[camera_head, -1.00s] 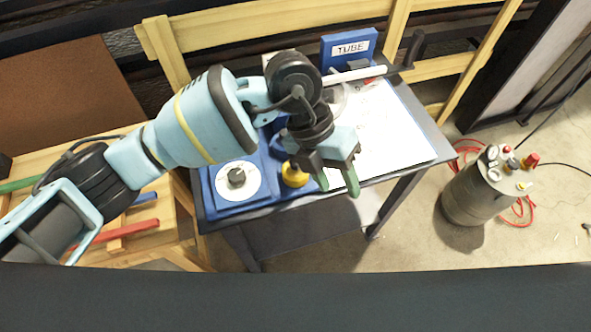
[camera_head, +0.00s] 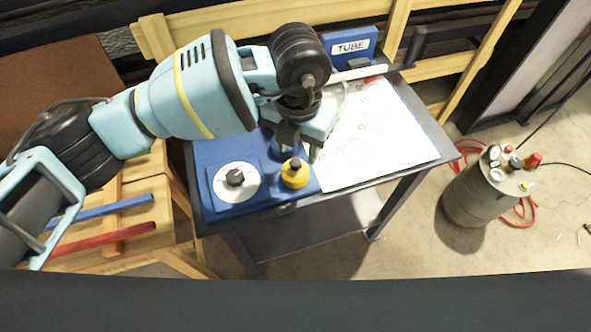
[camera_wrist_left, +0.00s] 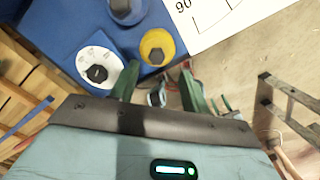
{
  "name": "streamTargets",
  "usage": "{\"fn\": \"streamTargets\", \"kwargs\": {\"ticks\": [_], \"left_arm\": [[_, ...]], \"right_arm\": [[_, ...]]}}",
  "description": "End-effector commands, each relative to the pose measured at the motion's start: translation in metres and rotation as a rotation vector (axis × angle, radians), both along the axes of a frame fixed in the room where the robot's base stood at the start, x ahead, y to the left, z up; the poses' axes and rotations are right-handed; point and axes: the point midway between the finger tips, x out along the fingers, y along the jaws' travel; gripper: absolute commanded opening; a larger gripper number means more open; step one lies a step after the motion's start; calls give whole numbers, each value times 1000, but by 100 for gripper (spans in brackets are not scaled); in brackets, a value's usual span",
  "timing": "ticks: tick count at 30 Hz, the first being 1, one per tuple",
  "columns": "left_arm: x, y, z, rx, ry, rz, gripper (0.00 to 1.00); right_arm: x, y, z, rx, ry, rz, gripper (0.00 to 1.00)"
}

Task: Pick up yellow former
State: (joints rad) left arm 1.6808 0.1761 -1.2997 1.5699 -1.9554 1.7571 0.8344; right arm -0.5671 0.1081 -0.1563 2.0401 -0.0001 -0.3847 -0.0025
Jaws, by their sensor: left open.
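The yellow former (camera_head: 295,174) is a round yellow disc with a dark knob on top. It stands on the blue base (camera_head: 265,196) at the front of the small table, right of a white dial (camera_head: 237,182). It also shows in the left wrist view (camera_wrist_left: 158,47), beyond the fingertips. My left gripper (camera_head: 298,152) is just behind and above the yellow former, with green fingertips partly hidden by the hand. In the left wrist view its two green fingers (camera_wrist_left: 158,82) are apart with nothing between them. My right gripper is not in view.
A white sheet (camera_head: 375,135) covers the table's right side. A blue TUBE holder (camera_head: 348,47) and a white tube (camera_head: 355,73) are at the back. A blue former (camera_wrist_left: 127,10) stands behind the yellow one. A grey canister (camera_head: 474,197) stands on the floor at right.

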Motion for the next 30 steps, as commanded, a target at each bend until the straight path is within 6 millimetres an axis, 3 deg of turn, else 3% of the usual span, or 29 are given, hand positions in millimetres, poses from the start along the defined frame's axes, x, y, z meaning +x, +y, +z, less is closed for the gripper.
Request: {"fn": "streamTargets", "kwargs": {"ticks": [5,13,21,30], "left_arm": [[1,2,-12,2,2,2,47],[4,4,-48,1,3,1,47],[4,4,-51,0,0,0,45],[4,4,-51,-1,0,0,6]], "right_arm": [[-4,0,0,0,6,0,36],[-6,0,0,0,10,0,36],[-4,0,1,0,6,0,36],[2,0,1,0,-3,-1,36]]}}
